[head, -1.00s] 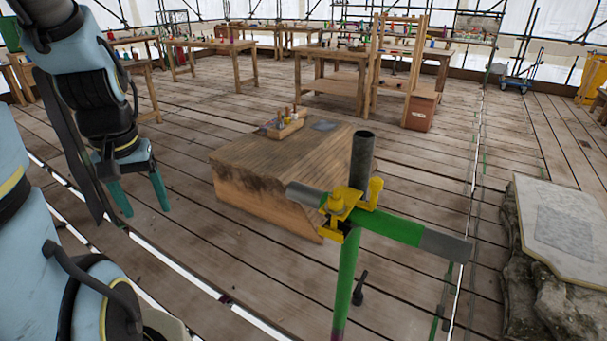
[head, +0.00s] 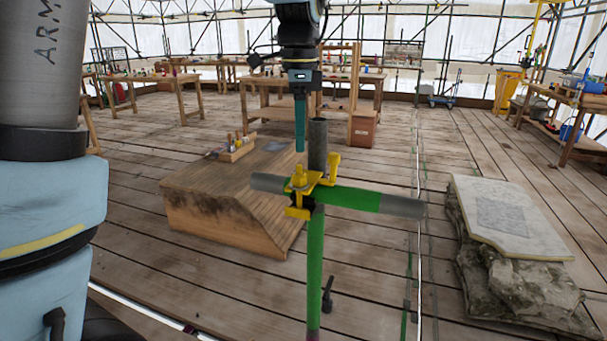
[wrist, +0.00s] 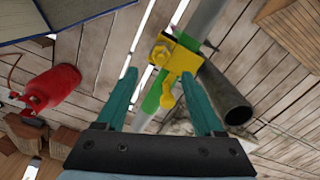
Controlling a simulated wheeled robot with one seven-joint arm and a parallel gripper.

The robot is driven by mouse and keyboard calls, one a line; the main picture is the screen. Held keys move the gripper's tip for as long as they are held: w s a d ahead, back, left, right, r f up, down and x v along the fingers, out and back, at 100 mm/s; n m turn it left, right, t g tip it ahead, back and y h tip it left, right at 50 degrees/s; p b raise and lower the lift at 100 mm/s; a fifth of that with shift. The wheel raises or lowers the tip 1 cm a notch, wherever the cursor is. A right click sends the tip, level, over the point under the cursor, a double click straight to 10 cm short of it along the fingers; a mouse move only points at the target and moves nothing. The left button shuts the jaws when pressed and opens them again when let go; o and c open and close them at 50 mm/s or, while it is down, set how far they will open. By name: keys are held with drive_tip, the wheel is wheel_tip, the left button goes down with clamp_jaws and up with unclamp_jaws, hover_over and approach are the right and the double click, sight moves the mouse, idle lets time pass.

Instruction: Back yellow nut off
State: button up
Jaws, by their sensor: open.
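A yellow coupler (head: 300,190) clamps the crossing of a green upright pole (head: 315,260) and a green and grey horizontal tube (head: 350,198). A yellow nut (head: 298,172) stands on its left part. The nut (wrist: 158,54) also shows in the wrist view, beyond the fingertips. A second yellow upright piece (head: 334,162) stands on the coupler's right side. My gripper (head: 300,146) points down just above the coupler, seen edge-on. In the wrist view my gripper (wrist: 159,76) has its teal fingers spread, with nothing held between them.
The dark open pipe end (head: 318,132) rises close beside my fingers. A wooden block (head: 225,195) with a small tray (head: 237,150) stands behind left. A stone slab (head: 510,225) is at right. A red gas bottle (wrist: 52,87) lies in the wrist view.

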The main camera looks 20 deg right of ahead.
sight(299, 174)
wheel_tip(299, 174, down, 8)
drive_tip(key=shift+f+p, duration=0.25)
drive_tip(key=shift+p, duration=0.2)
drive_tip(key=shift+c, duration=0.3)
clamp_jaws()
